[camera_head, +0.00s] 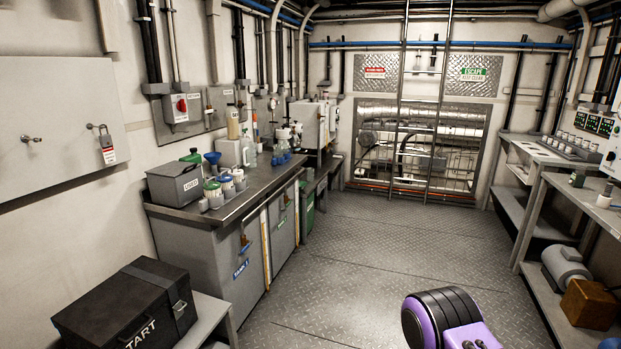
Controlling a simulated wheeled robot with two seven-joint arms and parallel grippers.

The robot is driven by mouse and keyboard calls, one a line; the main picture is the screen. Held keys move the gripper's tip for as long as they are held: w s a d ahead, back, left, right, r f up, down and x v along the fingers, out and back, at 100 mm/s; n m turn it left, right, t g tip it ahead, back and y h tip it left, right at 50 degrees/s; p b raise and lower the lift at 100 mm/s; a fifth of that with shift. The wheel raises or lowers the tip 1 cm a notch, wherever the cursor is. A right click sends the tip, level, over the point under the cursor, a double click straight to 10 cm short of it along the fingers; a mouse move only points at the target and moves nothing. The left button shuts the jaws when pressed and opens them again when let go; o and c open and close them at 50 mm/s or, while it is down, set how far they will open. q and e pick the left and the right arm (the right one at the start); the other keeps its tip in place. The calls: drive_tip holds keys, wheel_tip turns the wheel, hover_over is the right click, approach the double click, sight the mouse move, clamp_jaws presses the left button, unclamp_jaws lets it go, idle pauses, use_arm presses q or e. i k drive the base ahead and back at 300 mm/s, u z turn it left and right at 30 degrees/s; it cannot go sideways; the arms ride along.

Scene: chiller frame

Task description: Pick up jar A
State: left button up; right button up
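Several small jars stand in a grey rack on the left bench: a green-lidded jar (212,191), a jar beside it (227,185) and another behind (239,178). No letter on them is readable, so I cannot tell which is jar A. A white jar (604,196) and a dark green one (577,179) stand on the right bench, also without a readable letter. Neither of my grippers is in view. A purple and black part at the bottom right of centre looks like part of my own arm.
The left bench (268,174) also holds a grey bin (175,183), a blue funnel (212,159) and bottles. A ladder (420,100) stands at the back. A motor (566,267) sits under the right bench. The middle floor (385,250) is clear.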

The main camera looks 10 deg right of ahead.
sight(309, 171)
drive_tip(key=z, duration=0.8)
drive_tip(key=i, duration=2.4)
drive_tip(key=z, duration=0.7)
drive_tip(key=i, duration=2.65)
drive_tip(key=u, duration=0.45)
drive_tip(key=i, duration=1.65)
drive_tip(key=u, duration=1.65)
drive_tip(key=i, duration=1.25)
drive_tip(key=u, duration=0.85)
drive_tip(key=i, duration=0.55)
drive_tip(key=z, duration=0.1)
